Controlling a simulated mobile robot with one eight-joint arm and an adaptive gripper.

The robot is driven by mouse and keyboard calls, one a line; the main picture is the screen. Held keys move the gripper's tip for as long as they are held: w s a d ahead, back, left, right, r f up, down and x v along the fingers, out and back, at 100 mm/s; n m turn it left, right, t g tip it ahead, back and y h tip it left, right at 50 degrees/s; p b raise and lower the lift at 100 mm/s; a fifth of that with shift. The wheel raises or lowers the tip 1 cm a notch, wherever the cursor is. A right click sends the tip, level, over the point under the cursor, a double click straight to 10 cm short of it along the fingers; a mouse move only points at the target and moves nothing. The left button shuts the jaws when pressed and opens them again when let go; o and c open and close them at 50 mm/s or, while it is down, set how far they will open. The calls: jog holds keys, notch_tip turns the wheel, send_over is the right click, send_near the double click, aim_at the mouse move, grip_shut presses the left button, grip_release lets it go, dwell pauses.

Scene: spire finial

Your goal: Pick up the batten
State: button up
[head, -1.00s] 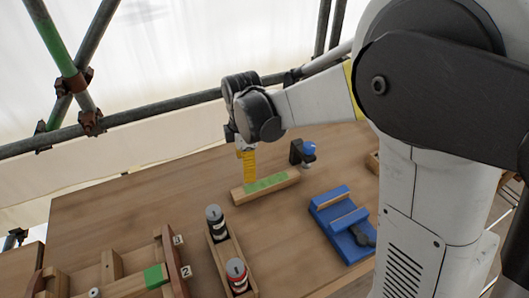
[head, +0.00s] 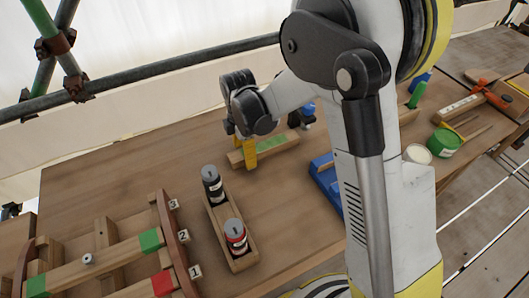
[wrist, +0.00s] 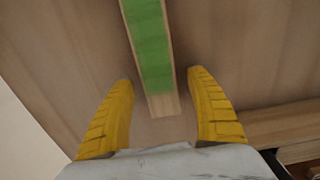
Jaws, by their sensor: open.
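The batten (head: 275,147), a wooden strip with a green patch on top, lies on the workbench beyond the tray of cans. In the wrist view the batten (wrist: 150,45) runs away from me, its near end between the fingers. My gripper (head: 239,141) is at its left end in the head view, pointing down, one yellow finger in front of the batten and one partly hidden behind. In the wrist view my gripper (wrist: 160,80) is open, with gaps on both sides of the batten. I cannot tell how far the fingertips are above the bench.
A wooden tray (head: 244,262) holds two cans. A rack (head: 175,235) numbered 1 to 3, with green- and red-ended strips, stands at left. A blue fixture (head: 325,180) is partly behind my arm. A dark clamp (head: 302,118) stands beyond the batten's right end.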

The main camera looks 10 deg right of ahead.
jog(key=shift+f, duration=0.55)
jog(key=shift+r, duration=0.1)
grip_shut()
jog(key=shift+r, duration=0.1)
